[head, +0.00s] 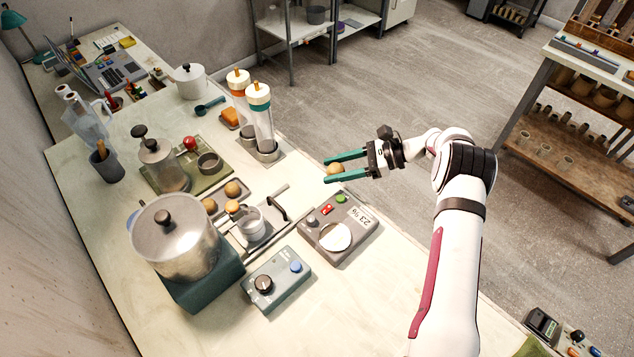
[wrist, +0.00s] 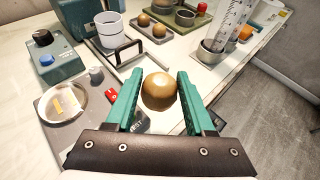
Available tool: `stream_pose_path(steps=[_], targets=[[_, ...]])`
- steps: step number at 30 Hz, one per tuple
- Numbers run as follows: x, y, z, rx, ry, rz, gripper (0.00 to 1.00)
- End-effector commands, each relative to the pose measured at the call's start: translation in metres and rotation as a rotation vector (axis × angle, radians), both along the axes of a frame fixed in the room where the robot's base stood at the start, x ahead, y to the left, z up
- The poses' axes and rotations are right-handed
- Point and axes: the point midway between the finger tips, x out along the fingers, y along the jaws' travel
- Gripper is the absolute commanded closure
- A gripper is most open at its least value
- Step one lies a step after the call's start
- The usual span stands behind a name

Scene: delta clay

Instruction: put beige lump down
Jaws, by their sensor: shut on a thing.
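My gripper (head: 330,169) has green fingers and is shut on the beige lump (head: 335,169), a small round ball. It holds the lump above the worktop's right edge, past the scale. In the wrist view the lump (wrist: 159,91) sits between the two fingers (wrist: 157,88). Other beige lumps (head: 232,188) sit in a small grey tray (head: 219,209); they also show in the wrist view (wrist: 158,31). Another light lump (head: 233,207) is beside the tray, near the metal cup. I cannot tell what it rests on.
A grey scale (head: 338,228) with a round pale plate and a display stands at the near right edge. Clear cylinders (head: 262,117) stand behind. A big pot (head: 175,235) and blue-knobbed box (head: 276,279) are nearer left.

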Motion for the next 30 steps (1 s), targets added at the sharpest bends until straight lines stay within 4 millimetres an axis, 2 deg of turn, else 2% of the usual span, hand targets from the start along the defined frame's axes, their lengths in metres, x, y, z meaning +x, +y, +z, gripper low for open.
stream_pose_path(steps=[3,7,13,24,25,27,30], targets=[[0.009,0.029,-0.018,0.000,0.001,0.002,1.00],[0.015,0.044,-0.030,0.000,0.000,-0.001,1.00],[0.015,0.045,-0.065,0.000,0.000,-0.002,1.00],[0.015,0.045,-0.072,0.000,-0.001,-0.003,1.00],[0.015,0.045,-0.071,-0.001,-0.001,-0.003,0.41],[0.015,0.045,-0.071,-0.001,-0.002,-0.002,0.33],[0.015,0.045,-0.071,-0.001,-0.002,-0.002,0.33]])
